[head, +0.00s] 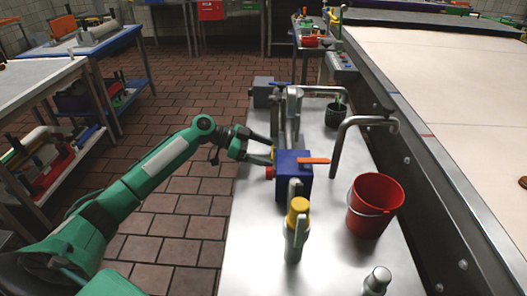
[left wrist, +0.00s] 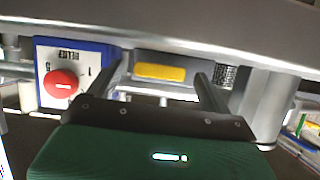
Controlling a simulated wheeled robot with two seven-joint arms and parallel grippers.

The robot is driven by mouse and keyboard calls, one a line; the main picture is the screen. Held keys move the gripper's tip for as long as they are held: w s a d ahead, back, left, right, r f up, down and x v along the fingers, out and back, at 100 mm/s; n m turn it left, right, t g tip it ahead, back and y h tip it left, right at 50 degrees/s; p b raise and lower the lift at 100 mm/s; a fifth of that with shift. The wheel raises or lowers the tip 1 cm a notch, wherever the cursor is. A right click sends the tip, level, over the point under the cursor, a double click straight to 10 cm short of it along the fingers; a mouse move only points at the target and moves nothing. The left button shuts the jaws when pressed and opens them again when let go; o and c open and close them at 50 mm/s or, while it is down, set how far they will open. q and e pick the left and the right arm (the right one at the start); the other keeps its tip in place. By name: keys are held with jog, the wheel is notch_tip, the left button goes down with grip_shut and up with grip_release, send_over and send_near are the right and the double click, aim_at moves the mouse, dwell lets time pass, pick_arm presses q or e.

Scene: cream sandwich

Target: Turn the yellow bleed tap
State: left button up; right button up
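The yellow bleed tap shows in the left wrist view as a short yellow bar (left wrist: 160,72), lying level between my fingers with a gap at each side. In the head view only a small bit of yellow shows near my fingertips. My left gripper (head: 271,152) is open at the left side of the pump assembly; its two fingers also show spread in the left wrist view (left wrist: 160,88). A blue box (head: 294,178) with an orange lever (head: 313,161) stands beside it. The box's red relief knob (left wrist: 62,84) is left of my fingers in the left wrist view. My right gripper is out of view.
The metal bench (head: 325,262) also holds a red bucket (head: 368,212), a yellow-capped fitting (head: 299,204), a bent grey pipe (head: 341,140) and a dark pot (head: 336,116). A large pale table (head: 450,110) borders it on the right. Open tiled floor lies left.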

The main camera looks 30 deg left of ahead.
pick_arm(q)
jog(key=shift+s+a, duration=0.1)
jog(key=shift+a, duration=0.15)
jog(key=b+v, duration=0.1)
jog(key=v, duration=1.2)
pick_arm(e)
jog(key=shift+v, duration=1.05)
pick_arm(q)
jog(key=shift+s+a, duration=0.1)
jog(key=shift+a, duration=0.05)
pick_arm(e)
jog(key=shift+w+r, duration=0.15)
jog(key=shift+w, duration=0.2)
